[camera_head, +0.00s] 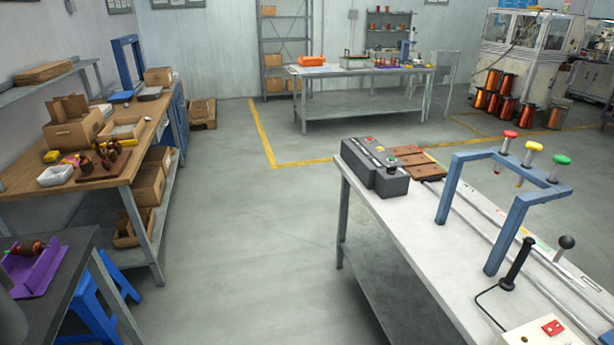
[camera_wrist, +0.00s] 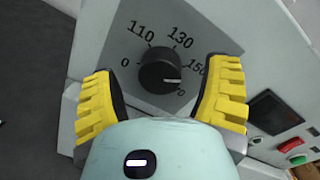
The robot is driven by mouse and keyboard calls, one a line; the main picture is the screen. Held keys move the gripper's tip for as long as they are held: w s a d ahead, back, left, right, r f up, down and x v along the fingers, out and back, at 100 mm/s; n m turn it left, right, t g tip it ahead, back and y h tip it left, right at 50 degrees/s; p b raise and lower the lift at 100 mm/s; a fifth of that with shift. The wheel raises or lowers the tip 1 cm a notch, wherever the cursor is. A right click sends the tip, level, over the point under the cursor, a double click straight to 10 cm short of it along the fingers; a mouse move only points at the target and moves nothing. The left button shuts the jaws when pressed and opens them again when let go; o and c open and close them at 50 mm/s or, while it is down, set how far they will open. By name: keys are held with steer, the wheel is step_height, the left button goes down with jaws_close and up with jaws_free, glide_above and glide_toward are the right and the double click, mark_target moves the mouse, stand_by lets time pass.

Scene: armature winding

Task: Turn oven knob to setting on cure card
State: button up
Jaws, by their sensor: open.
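In the wrist view, a round black oven knob (camera_wrist: 160,73) sits on a grey dial plate (camera_wrist: 132,22) marked 0, 110, 130, 150 and a partly covered number ending in 70. The knob's white mark points right, between 150 and that last number; I cannot tell exactly where it rests. My gripper (camera_wrist: 163,84) is open, with one yellow finger left of the knob and one right of it, both apart from it. I cannot identify a cure card in either view. The head view does not show the knob or my gripper.
A dark display (camera_wrist: 275,112), red button (camera_wrist: 291,144) and green button (camera_wrist: 299,160) lie right of the gripper. In the head view, a wooden workbench (camera_head: 30,172) stands left and a white-topped bench (camera_head: 420,228) right. Open floor (camera_head: 240,240) lies between them.

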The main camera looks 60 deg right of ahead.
steer(key=v, duration=1.1)
stand_by(0.5)
